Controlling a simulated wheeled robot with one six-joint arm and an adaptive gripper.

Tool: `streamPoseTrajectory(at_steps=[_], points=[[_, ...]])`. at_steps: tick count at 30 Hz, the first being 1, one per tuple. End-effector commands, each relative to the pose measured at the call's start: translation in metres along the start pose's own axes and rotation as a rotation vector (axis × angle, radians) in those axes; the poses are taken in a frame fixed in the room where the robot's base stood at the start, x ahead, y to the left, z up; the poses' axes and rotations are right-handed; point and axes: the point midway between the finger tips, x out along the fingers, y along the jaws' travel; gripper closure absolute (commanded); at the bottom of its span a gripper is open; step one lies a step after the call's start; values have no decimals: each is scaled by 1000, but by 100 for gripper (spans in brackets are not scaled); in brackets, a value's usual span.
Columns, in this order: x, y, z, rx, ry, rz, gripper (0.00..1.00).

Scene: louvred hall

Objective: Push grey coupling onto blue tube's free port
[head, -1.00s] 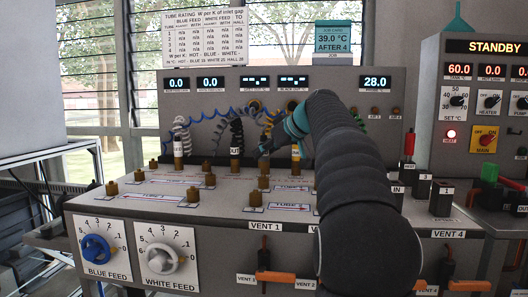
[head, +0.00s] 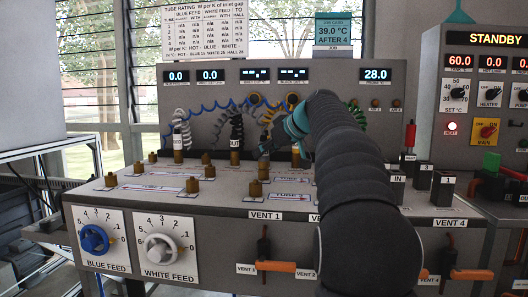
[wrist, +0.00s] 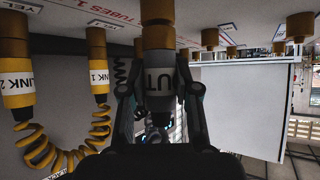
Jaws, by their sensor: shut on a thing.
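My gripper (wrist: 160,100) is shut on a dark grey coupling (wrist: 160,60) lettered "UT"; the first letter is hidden. The coupling's brass end points at a brass port (wrist: 158,10) and lines up with it. I cannot tell if it is fully seated. In the head view my gripper (head: 262,146) is small and dark, beside a black coupling marked OUT (head: 236,142). Which tube is the blue one cannot be told from its label at this size.
Two yellow couplings, LINK 1 (wrist: 98,75) and LINK 2 (wrist: 15,80), stand left in the wrist view, joined by a yellow coil (wrist: 60,150). Several brass ports (head: 194,184) stand on the bench top. A coupling with a pale coil (head: 178,140) stands left.

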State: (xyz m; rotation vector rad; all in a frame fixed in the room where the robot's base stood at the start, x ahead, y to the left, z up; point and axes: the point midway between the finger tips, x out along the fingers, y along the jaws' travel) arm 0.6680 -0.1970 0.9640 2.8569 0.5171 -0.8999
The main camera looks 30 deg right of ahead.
Motion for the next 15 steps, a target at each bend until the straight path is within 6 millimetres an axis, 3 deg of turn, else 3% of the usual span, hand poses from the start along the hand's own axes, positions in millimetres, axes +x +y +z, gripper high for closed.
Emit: streamPoseTrajectory(at_steps=[4,5,8,15], points=[[0,0,0,0,0,0,100],[0,0,0,0,0,0,62],[0,0,0,0,0,0,40],[0,0,0,0,0,0,40]])
